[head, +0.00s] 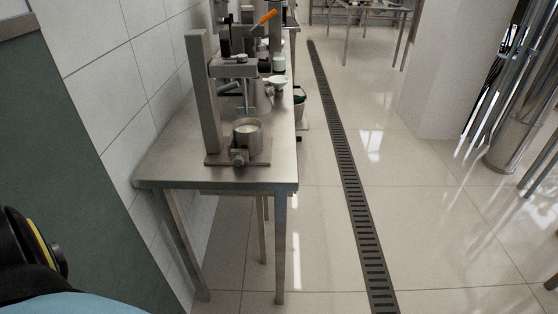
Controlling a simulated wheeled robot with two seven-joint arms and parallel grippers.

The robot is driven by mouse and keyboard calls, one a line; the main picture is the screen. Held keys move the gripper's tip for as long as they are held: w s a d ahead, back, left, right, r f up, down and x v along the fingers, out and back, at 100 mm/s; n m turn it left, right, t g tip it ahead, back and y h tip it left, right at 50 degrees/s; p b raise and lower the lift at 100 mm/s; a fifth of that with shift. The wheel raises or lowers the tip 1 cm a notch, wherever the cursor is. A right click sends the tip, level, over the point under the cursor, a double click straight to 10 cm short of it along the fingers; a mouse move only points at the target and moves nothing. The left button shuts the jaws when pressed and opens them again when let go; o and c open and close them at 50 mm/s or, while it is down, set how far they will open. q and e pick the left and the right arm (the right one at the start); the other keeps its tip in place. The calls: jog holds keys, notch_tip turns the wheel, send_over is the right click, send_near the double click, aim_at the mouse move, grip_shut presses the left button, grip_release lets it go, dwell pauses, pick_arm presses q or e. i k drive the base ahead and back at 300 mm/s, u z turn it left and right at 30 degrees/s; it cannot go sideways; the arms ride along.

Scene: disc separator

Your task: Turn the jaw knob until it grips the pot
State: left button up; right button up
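A metal pot (247,134) with pale contents stands upright on the flat base (225,158) of a column stand, near the front of a steel table. The jaw knob (239,157) appears as a small round metal piece at the front of the base, just below the pot. Whether the jaw touches the pot is too small to tell. A thin shaft hangs from the stand's arm (232,69) above the pot. Neither gripper shows in the head view. A dark, yellow-edged part at the lower left looks like my own arm.
The steel table (170,160) stands against the tiled wall on the left, its front corner bare. More equipment, with an orange-handled piece (267,17), crowds its back. A floor drain (350,180) runs along the open tiled floor to the right.

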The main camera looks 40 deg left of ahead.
aim_at(239, 159)
jog(key=z, duration=0.1)
jog(key=i, duration=1.6)
